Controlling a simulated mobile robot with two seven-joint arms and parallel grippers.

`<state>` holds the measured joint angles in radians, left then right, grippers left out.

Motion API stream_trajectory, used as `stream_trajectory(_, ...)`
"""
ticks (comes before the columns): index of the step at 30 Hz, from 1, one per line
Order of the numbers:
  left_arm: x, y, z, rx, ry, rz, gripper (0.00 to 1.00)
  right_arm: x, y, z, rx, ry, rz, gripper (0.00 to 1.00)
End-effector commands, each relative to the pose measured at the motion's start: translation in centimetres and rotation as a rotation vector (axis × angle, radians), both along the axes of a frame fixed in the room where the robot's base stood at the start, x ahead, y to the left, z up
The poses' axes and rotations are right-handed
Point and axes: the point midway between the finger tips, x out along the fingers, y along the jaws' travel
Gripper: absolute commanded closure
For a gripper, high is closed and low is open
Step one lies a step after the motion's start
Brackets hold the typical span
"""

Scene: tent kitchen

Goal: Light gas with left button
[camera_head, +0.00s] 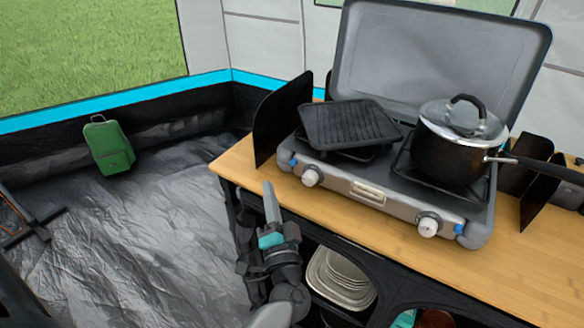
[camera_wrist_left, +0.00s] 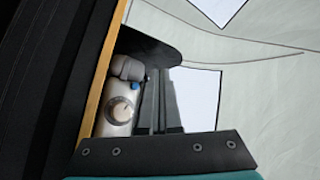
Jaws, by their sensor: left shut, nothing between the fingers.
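The camping stove (camera_head: 370,192) stands on a wooden counter with its lid up. Its front panel has a white left knob (camera_head: 311,177) and a white right knob (camera_head: 428,226). A knob (camera_wrist_left: 119,110) on the stove's front also shows in the left wrist view, with a small blue piece beside it. My left gripper (camera_head: 269,190) is shut and empty, with its fingers pointing up, in front of the counter edge. In the head view it is left of and a little below the left knob, apart from it. No flame shows. My right gripper is out of view.
A black grill plate (camera_head: 348,124) covers the left burner. A lidded pot (camera_head: 450,145) stands on the right burner, its handle pointing right. A black windshield panel (camera_head: 282,118) rises at the stove's left. Plates (camera_head: 342,278) sit on the shelf below.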

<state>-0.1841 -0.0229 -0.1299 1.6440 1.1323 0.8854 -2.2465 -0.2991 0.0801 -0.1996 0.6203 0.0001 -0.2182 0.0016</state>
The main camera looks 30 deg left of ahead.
Motion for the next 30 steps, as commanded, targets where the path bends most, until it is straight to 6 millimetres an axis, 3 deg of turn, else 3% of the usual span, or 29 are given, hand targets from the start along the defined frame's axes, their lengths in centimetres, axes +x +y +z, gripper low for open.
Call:
stream_trajectory(7,3.7,-0.3,-0.3,-0.001,-0.005,-0.002,1.0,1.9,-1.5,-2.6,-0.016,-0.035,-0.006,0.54)
stream_trajectory(12,5.4,-0.5,0.0,-0.001,-0.002,-0.001,1.0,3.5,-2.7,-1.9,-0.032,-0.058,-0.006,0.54)
stream_trajectory(30,6.2,-0.5,0.0,0.0,0.0,-0.001,1.0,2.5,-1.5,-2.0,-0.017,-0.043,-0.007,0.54)
